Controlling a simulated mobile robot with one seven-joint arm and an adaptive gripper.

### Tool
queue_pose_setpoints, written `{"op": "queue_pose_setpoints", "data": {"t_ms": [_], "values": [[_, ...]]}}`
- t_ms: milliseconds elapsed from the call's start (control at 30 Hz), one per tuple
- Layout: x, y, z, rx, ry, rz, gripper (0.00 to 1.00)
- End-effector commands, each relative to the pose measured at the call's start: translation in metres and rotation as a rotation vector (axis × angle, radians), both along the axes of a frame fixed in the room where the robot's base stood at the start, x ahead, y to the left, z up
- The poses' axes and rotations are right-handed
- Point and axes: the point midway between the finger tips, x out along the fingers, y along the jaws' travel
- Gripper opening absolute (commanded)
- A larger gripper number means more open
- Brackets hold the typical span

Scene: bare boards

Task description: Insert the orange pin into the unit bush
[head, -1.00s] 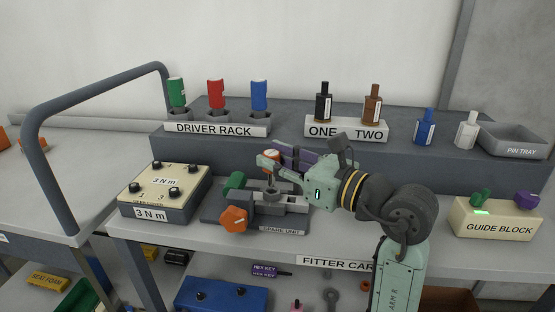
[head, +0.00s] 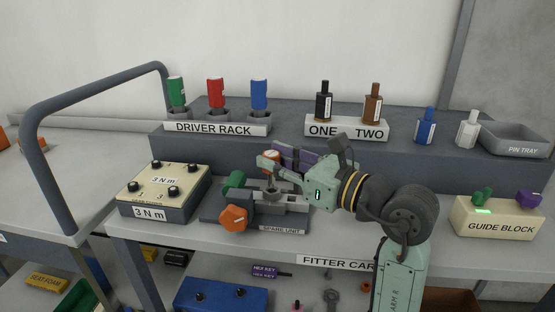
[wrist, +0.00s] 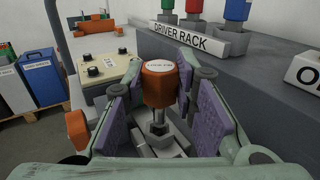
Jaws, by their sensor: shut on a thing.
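The orange pin (wrist: 158,84) is upright between my gripper's purple pads in the wrist view, its labelled orange head on top and a grey shank below. In the head view its head (head: 270,155) is partly hidden by a finger. My gripper (head: 271,163) is shut on the pin above the grey spare unit (head: 290,208). The unit bush (head: 271,191) is right below the pin, and the shank lines up with it closely. I cannot tell how far the shank's lower end is inside the bush.
An orange knob (head: 234,218) and a green knob (head: 233,181) sit at the unit's left side. The 3 N m box (head: 165,192) stands to the left. The driver rack (head: 218,130) is on the raised shelf behind. The cart top at right, before the guide block (head: 497,219), is clear.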

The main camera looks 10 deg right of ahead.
Motion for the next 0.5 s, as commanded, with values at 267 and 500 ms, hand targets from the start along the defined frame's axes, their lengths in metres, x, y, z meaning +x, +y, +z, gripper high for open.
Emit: {"op": "queue_pose_setpoints", "data": {"t_ms": [267, 500], "values": [[0.0, 0.0, -0.009, 0.0, 0.0, 0.0, 0.0], [0.0, 0.0, -0.015, 0.0, 0.0, 0.0, 0.0]]}}
